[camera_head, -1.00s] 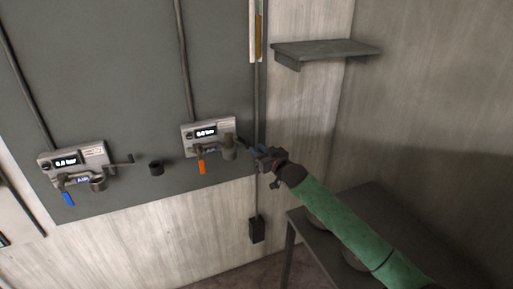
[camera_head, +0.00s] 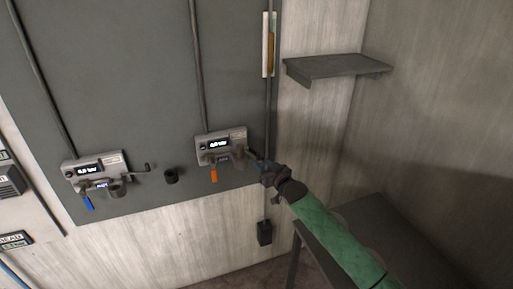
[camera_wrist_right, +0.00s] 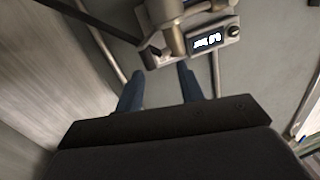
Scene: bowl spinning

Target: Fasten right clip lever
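The right clip unit (camera_head: 207,147) is a pale metal box with a lit display, an orange handle (camera_head: 214,175) and a round metal fitting (camera_head: 239,157). A short lever at its right side is too small to make out clearly by my gripper. My right gripper (camera_head: 258,163) is just right of and below this unit. In the right wrist view its two blue-grey fingers (camera_wrist_right: 160,86) are apart with nothing between them. The unit's fitting and display (camera_wrist_right: 207,41) lie just beyond the fingertips; I cannot tell whether they touch. My left gripper is out of view.
A similar left unit (camera_head: 112,161) with a blue handle (camera_head: 88,202) and a black round knob (camera_head: 171,176) are on the grey panel (camera_head: 130,60). A vertical pipe (camera_head: 269,110) runs close to my right gripper. A shelf (camera_head: 335,66) and a dark table (camera_head: 375,215) are at right.

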